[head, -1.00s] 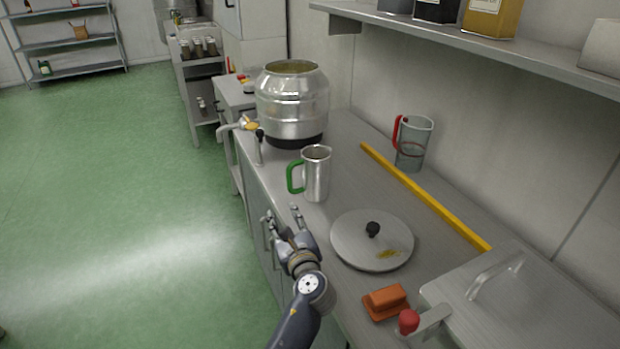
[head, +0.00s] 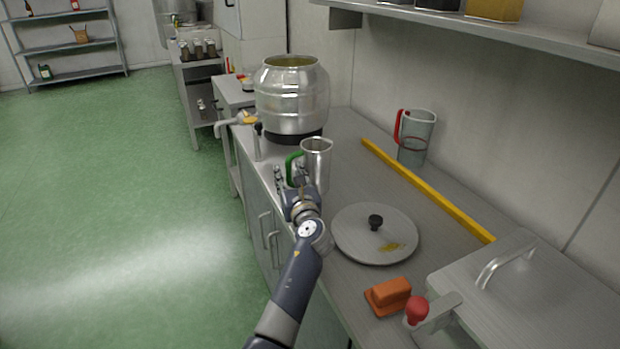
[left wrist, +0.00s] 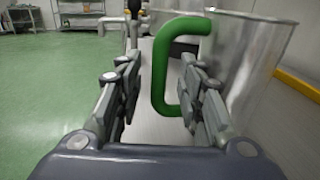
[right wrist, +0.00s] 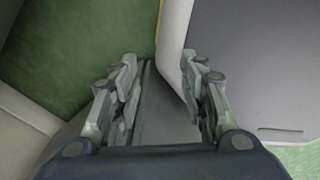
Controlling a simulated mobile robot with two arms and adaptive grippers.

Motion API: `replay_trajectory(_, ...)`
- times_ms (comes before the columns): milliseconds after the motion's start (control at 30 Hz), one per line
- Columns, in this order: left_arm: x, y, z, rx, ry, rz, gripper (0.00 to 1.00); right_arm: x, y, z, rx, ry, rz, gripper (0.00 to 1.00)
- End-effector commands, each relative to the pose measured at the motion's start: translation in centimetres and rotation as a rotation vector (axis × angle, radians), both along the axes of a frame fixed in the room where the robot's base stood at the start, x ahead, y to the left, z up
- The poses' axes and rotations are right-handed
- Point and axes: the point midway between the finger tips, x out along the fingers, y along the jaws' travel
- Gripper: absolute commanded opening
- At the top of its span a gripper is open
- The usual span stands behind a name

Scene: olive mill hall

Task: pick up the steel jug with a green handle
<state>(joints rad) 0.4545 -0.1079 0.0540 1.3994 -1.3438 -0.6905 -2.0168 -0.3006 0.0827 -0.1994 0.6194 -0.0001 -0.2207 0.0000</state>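The steel jug (head: 318,162) stands upright on the metal counter, in front of the large steel drum. Its green handle (head: 292,167) faces left. My left gripper (head: 290,177) is open at the handle, with the jug partly hidden behind it. My right gripper (right wrist: 160,95) is open and empty in the right wrist view, and is not seen in the head view.
A steel drum (head: 291,97) with a tap (head: 237,121) stands behind the jug. A round lid (head: 360,240), an orange block (head: 389,295), a yellow bar (head: 425,190) and a clear jug with a red handle (head: 415,138) lie or stand on the counter. A shelf (head: 480,38) overhangs.

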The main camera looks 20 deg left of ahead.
Motion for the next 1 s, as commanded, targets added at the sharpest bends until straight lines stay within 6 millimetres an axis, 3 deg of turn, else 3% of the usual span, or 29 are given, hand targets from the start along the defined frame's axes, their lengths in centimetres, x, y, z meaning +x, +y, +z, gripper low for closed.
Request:
replay_trajectory(67, 0.64, 0.56, -0.2, -0.002, -0.001, 0.0, 0.35, -0.02, 0.24, -0.73, 0.003, 0.0, 0.0, 0.4)
replay_trajectory(333, 0.89, 0.76, 0.05, -0.001, -0.001, 0.0, 0.35, 0.0, 0.78, -0.64, 0.009, 0.0, 0.0, 0.4)
replay_trajectory(500, 0.87, 0.77, 0.04, -0.001, -0.001, 0.0, 0.0, 0.02, 0.75, -0.63, 0.009, -0.001, 0.0, 0.4)
replay_trajectory(1000, 0.89, 0.75, 0.36, 0.0, -0.004, 0.0, 0.0, 0.07, 0.11, -0.57, 0.001, -0.002, 0.0, 0.4)
